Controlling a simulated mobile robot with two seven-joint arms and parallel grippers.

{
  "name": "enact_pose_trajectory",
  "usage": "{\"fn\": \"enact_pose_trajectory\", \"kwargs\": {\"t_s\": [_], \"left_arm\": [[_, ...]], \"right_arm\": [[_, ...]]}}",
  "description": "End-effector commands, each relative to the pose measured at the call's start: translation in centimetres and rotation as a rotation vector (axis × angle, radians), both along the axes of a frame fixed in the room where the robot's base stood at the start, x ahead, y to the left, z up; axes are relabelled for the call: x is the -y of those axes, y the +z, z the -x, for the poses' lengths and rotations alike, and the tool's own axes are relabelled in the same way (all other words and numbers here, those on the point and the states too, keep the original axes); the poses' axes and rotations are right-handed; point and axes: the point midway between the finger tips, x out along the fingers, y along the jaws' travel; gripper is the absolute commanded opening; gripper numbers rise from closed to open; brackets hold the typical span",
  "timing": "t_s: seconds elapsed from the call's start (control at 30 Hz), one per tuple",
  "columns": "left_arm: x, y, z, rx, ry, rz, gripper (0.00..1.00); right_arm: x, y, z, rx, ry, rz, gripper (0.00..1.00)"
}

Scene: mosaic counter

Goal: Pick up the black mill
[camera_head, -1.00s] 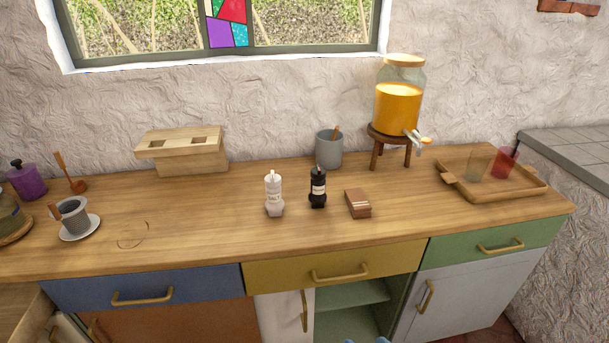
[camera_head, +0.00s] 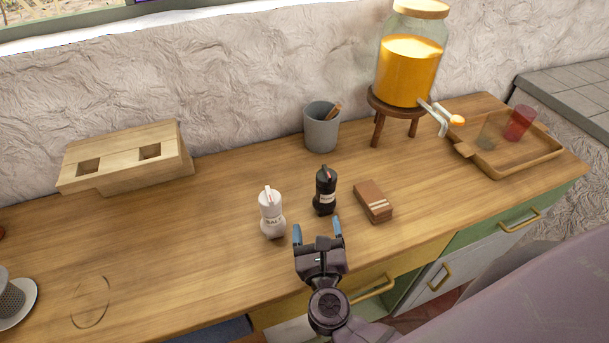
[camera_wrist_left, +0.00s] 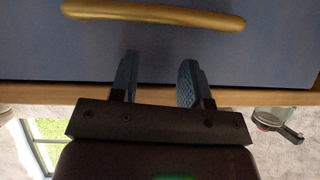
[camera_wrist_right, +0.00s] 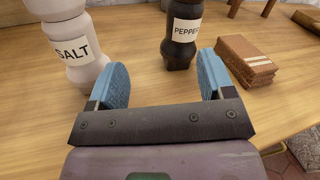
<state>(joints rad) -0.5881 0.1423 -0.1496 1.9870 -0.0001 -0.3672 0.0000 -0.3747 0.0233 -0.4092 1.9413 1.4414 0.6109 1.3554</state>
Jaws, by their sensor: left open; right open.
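The black mill (camera_head: 325,190) stands upright on the wooden counter, between the white salt mill (camera_head: 271,213) and a brown box (camera_head: 373,201). In the right wrist view the black mill (camera_wrist_right: 182,32) carries a label reading PEPPER, and its top is cut off. My right gripper (camera_head: 317,232) is open and empty, in front of the black mill and apart from it, its blue fingers pointing toward the mills. The salt mill (camera_wrist_right: 72,45) is just beyond its left finger. My left gripper (camera_wrist_left: 158,80) is open and empty in its wrist view, near a blue drawer front.
A grey cup (camera_head: 321,128) and a juice dispenser on a wooden stool (camera_head: 396,105) stand behind the mills. A tray (camera_head: 520,165) with glasses is at right. A wooden block with holes (camera_head: 125,160) is at back left.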

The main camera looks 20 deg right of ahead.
Motion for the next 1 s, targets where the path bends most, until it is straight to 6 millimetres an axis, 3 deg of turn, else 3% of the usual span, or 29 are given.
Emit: {"fn": "enact_pose_trajectory", "kwargs": {"t_s": [0.13, 0.27, 0.37, 0.6, 1.0], "left_arm": [[0.1, 0.4, -0.7, 0.015, -0.003, 0.001, 0.43], [-0.1, -0.3, 0.9, -0.014, 0.005, 0.002, 0.43], [-0.2, -0.5, 1.5, -0.029, 0.01, 0.001, 0.43], [0.0, 0.8, 0.6, -0.008, 0.004, 0.001, 0.43], [0.0, 2.1, 0.0, 0.008, 0.001, 0.001, 0.43]], "right_arm": [[1.0, -0.4, 0.5, 0.039, -0.066, -0.169, 0.75], [1.2, -0.3, 0.3, 0.061, -0.072, -0.218, 0.75], [1.6, -0.3, -0.6, 0.065, -0.07, -0.225, 0.75], [2.9, -0.2, -3.7, 0.066, -0.07, -0.222, 0.75], [4.6, -0.1, -6.7, 0.065, -0.069, -0.219, 0.75]]}}
